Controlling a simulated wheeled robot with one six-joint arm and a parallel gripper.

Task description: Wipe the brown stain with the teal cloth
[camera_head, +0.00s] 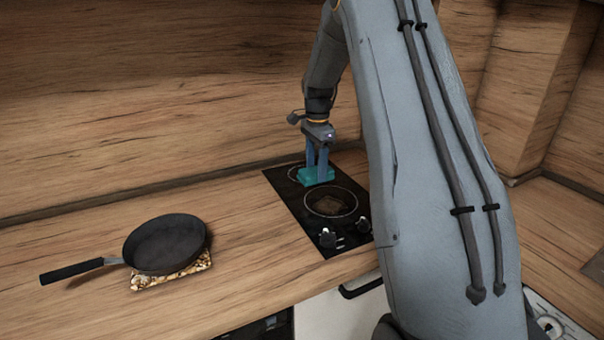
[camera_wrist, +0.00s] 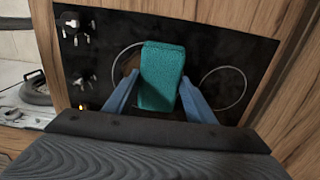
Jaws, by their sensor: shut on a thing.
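The teal cloth (camera_head: 316,176) is a thick block held between the fingers of my gripper (camera_head: 317,165), at the back part of the black hob. In the wrist view the cloth (camera_wrist: 162,76) stands between the two blue fingers (camera_wrist: 160,100). My gripper is shut on it. The brown stain (camera_head: 329,205) is a dull patch inside the front burner ring. In the wrist view part of the stain (camera_wrist: 126,88) shows left of the cloth; the cloth may hide some of it. I cannot tell whether the cloth touches the hob.
The black hob (camera_head: 290,196) has knobs (camera_head: 327,238) at its front edge. A black frying pan (camera_head: 165,243) rests on a patterned trivet (camera_head: 172,278) at the left, its handle pointing left. The wooden counter (camera_head: 245,235) between pan and hob is clear. A wooden wall rises behind.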

